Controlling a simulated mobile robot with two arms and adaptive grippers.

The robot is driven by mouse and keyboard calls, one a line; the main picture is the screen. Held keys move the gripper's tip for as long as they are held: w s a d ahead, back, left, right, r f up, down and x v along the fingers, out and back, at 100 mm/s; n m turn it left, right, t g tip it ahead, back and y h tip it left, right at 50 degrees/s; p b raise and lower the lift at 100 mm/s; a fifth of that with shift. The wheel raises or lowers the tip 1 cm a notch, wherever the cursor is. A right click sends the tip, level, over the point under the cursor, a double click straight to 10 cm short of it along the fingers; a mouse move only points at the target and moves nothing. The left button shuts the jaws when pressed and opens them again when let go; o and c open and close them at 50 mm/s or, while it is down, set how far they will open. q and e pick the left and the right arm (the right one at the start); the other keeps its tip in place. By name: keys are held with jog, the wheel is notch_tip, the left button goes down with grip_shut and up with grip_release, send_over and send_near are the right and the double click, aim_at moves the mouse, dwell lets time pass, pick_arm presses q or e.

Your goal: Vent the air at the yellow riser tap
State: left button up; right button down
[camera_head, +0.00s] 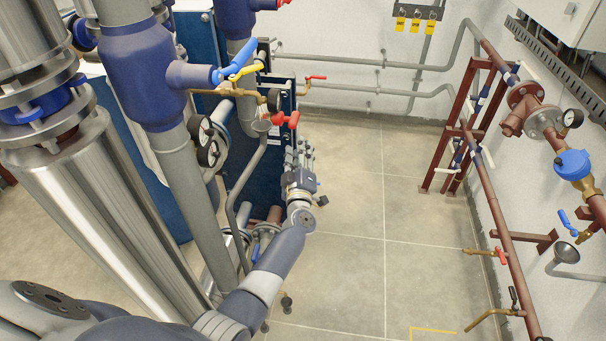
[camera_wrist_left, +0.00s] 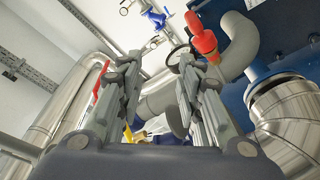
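The yellow-levered tap (camera_head: 246,72) sits on a brass pipe at the blue-coated riser (camera_head: 143,75). A blue lever (camera_head: 235,60) is just beside it. A grey funnel (camera_head: 262,127) hangs below the brass pipe's end. My left gripper (camera_head: 299,155) is below and to the right of the yellow tap, fingers pointing up and away, apart from it. In the left wrist view the gripper (camera_wrist_left: 158,70) has its two fingers spread with nothing held between them. A small yellow part (camera_wrist_left: 129,133) shows low behind the left finger; I cannot tell what it is. My right gripper is not in view.
A red handle (camera_head: 286,119) and pressure gauges (camera_head: 207,154) are close to the tap; the red handle (camera_wrist_left: 202,36) also shows in the left wrist view. Brown pipework (camera_head: 485,180) lines the right wall. The tiled floor (camera_head: 350,220) between is clear.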

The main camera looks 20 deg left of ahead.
pick_arm(q)
notch_tip(320, 180, down, 6)
jog(key=s+d+m+h, duration=0.1)
jog(key=m, duration=0.1)
jog(key=shift+d+h+b, duration=0.35)
jog(key=shift+h, duration=0.05)
jog(key=shift+s+f, duration=0.1)
